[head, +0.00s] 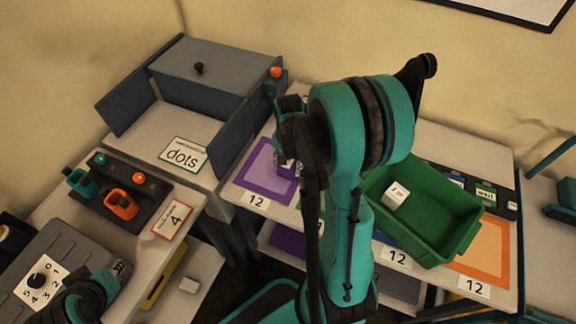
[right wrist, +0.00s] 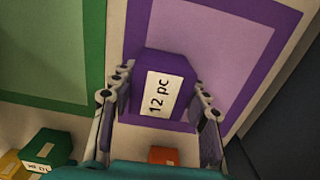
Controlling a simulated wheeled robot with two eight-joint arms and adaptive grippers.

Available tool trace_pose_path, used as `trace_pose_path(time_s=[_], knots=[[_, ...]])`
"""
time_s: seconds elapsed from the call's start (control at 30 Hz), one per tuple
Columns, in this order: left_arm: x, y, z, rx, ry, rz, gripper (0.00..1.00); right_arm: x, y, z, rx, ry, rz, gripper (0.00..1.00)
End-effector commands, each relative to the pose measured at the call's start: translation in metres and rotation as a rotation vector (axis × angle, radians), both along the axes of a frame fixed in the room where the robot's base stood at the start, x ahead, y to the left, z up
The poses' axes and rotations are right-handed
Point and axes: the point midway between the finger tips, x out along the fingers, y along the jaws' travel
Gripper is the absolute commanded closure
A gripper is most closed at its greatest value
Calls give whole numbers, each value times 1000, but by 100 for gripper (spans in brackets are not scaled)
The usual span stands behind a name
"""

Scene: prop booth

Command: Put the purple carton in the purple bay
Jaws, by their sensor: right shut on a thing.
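The purple carton (right wrist: 152,65), with a white "12 pc" label, is between the two fingers of my right gripper (right wrist: 160,115). The fingers are closed on its sides. The purple bay (right wrist: 215,22), a pale panel with a purple border, lies behind and around the carton in the right wrist view. In the head view the purple bay (head: 252,182) is at the left end of the shelf, and the carton (head: 284,170) is mostly hidden by my right gripper at its right side. I cannot tell if the carton touches the bay. A teal-and-black part of my left arm shows at bottom left; its jaws are unclear.
A green bin (head: 425,215) with a white box (head: 397,195) inside stands on the shelf to the right. An orange bay (head: 495,245) is beyond it. A grey lidded box (head: 205,75) and a control panel (head: 122,188) stand left. A green bay (right wrist: 45,60) neighbours the purple one.

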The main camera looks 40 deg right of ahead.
Motion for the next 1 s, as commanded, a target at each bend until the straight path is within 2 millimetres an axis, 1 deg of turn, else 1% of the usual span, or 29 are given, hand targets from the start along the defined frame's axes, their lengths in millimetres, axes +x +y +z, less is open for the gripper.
trace_pose_path(time_s=[0.03,0.07,0.1,0.13,0.4,0.47,0.53,0.67,0.8,0.9,1.0], knots=[[0,0,-3,0,0,0,74,0,0,-3,0,0,0,86],[0,0,-2,0,0,0,74,0,0,-2,0,0,0,46],[0,0,-2,0,0,0,74,0,0,-2,0,0,0,36],[0,0,-2,0,0,0,74,0,0,-2,0,0,0,34],[0,0,-1,0,0,0,74,0,0,-1,0,0,0,34],[0,0,1,0,0,0,74,0,0,1,0,0,0,34],[0,0,5,0,0,0,74,0,0,7,0,0,0,34],[0,0,16,0,0,0,74,0,0,31,0,0,0,34],[0,0,29,0,0,0,74,0,-1,65,0,0,0,34],[0,0,37,0,0,0,74,0,-1,86,0,0,0,34],[0,0,43,0,0,0,74,0,-1,103,0,0,0,34]])
